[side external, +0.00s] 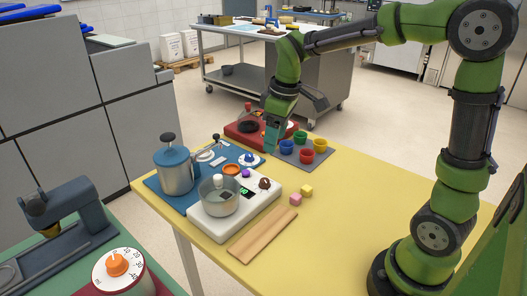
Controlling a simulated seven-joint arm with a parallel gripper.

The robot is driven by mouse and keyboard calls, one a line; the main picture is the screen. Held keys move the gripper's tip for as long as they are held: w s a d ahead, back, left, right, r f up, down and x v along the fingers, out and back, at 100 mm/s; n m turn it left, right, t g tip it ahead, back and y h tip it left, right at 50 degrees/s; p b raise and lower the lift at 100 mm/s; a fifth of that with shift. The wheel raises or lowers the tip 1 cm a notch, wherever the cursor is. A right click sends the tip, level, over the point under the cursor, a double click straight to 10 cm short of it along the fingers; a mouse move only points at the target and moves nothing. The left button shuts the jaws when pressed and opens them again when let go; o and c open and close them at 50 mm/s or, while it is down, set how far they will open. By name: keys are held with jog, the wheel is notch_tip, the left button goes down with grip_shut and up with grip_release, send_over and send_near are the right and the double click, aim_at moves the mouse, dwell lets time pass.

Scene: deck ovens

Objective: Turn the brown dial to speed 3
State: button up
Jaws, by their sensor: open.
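A small brown knob (264,183), which looks like the brown dial, sits at the right back corner of a white appliance (246,212) on the yellow table. Its pointer and speed marks are too small to read. The appliance carries a metal pot (218,198) and a small display with green digits (243,190). My gripper (272,150) is open and points down, behind the knob and apart from it, close to the red device and the coloured cups. Its fingertips are small and partly unclear.
A blue mat holds a lidded steel canister (176,171) and a blue-and-white dial (250,159). Coloured cups (306,157) stand on a grey mat beside a red device (240,131). A wooden board (263,234) and two small cubes (306,190) lie in front. The table's right part is clear.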

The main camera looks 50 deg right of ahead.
aim_at(265, 180)
jog(key=w+d+n+g, duration=0.2)
jog(key=w+n, duration=0.3)
jog(key=n, duration=0.5)
jog(key=f, duration=1.6)
jog(key=shift+w+d+f, duration=0.15)
jog(key=shift+d+f, duration=0.05)
jog(key=shift+f, duration=0.1)
jog(key=c, duration=1)
